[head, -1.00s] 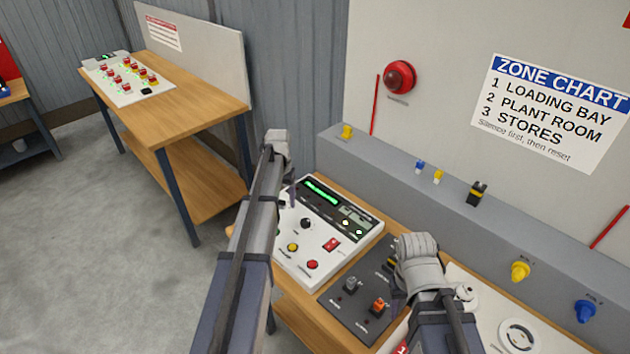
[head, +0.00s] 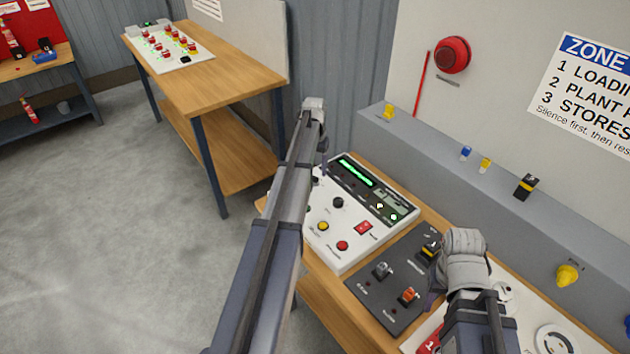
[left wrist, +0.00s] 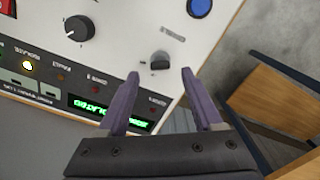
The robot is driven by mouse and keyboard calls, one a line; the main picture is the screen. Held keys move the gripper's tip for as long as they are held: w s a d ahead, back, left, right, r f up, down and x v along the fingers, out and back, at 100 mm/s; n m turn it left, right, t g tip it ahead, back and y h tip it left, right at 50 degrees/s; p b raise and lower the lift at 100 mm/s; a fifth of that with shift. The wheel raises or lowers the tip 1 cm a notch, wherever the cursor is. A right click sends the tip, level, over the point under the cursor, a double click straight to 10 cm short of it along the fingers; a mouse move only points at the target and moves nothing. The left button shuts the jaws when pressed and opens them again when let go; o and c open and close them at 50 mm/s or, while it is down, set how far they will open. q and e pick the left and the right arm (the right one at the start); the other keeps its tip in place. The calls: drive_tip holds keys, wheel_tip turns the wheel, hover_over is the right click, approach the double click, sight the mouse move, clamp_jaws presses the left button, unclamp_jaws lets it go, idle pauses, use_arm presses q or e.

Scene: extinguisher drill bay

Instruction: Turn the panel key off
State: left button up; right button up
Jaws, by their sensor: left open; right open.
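The white panel (head: 375,225) with a green lit display stands on the wooden bench. In the left wrist view, a small grey key (left wrist: 160,60) sits upright in the panel face near its edge. In the head view my left arm hides that part of the panel. My left gripper (left wrist: 160,74) is open, with its two purple fingers pointing at the panel and the key between and just beyond the tips. It also shows beyond the panel's left edge in the head view (head: 323,148). My right gripper (head: 434,296) is open and empty over the dark switch plate.
A black knob (left wrist: 78,28) and a blue button (left wrist: 199,8) are near the key. The dark switch plate (head: 385,315) with several switches lies right of the panel. A grey ledge (head: 440,160) runs behind. Another bench (head: 215,85) stands at the back left.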

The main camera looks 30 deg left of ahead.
sight(315, 180)
use_arm(q)
wheel_tip(315, 180, down, 4)
drive_tip(key=b, duration=0.2)
drive_tip(key=shift+b, duration=0.35)
use_arm(e)
wheel_tip(315, 180, down, 4)
drive_tip(key=shift+r, duration=0.1)
use_arm(q)
drive_tip(key=shift+r, duration=0.1)
clamp_jaws()
